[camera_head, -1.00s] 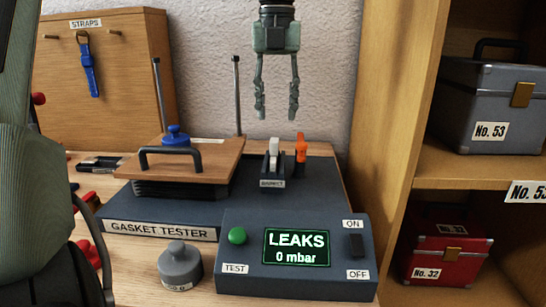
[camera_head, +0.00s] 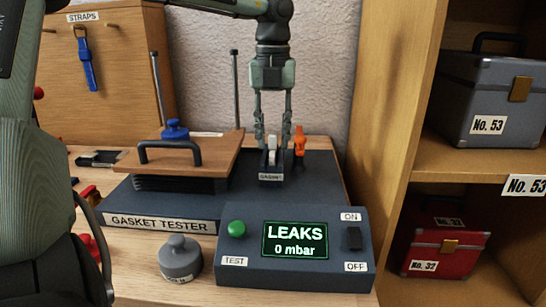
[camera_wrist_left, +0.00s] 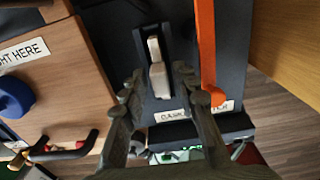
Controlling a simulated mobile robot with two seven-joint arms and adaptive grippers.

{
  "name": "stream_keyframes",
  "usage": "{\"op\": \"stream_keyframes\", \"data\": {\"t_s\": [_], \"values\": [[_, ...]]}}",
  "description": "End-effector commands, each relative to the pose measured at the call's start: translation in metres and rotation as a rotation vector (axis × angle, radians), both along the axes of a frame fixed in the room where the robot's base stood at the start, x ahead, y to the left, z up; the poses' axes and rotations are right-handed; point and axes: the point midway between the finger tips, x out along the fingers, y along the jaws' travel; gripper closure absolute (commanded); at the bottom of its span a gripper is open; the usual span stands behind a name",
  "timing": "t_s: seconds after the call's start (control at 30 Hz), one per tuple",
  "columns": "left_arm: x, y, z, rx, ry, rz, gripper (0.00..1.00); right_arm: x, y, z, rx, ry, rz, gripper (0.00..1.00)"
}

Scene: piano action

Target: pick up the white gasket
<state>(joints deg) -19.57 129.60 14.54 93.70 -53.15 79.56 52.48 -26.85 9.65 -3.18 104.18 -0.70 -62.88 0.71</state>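The white gasket (camera_head: 272,157) stands upright in a dark slotted holder on the gasket tester (camera_head: 320,180), above a small label. In the left wrist view the white gasket (camera_wrist_left: 157,75) is a pale block in the holder's slot. My left gripper (camera_head: 273,138) points straight down over it, open and empty. Its fingertips are at about the gasket's top, one to each side. In the left wrist view the open fingers (camera_wrist_left: 162,92) show the gasket between them; I cannot tell whether they touch it. My right gripper is not in view.
An orange part (camera_head: 300,140) stands close right of the gasket. A wooden lid (camera_head: 215,158) with a black handle and two thin upright rods (camera_head: 236,95) are to the left. The control box (camera_head: 295,250) reads LEAKS, 0 mbar. A wooden shelf wall (camera_head: 385,130) stands at the right.

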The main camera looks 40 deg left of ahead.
Motion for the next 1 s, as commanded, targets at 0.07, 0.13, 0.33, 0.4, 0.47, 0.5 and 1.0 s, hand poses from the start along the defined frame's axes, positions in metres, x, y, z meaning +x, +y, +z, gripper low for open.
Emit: {"op": "stream_keyframes", "data": {"t_s": [0.07, 0.13, 0.33, 0.4, 0.47, 0.5, 1.0], "values": [[0.000, 0.000, 0.000, 0.000, 0.000, 0.000, 0.84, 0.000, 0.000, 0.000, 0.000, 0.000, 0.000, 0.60], [0.000, 0.000, 0.000, 0.000, 0.000, 0.000, 0.93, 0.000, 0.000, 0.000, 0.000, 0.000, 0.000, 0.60], [0.000, 0.000, 0.001, 0.000, 0.000, 0.000, 1.00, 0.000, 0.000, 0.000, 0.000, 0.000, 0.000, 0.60], [0.000, 0.000, 0.001, 0.000, 0.000, 0.000, 1.00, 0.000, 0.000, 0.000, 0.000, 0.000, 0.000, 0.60], [0.000, 0.000, 0.001, 0.000, 0.000, 0.000, 1.00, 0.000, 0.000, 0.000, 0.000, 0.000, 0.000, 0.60], [0.000, 0.000, 0.001, 0.001, -0.001, 0.000, 1.00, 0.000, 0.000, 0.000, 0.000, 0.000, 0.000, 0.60], [0.001, 0.000, 0.082, 0.002, -0.002, -0.001, 1.00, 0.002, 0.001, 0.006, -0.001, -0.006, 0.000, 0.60]]}}
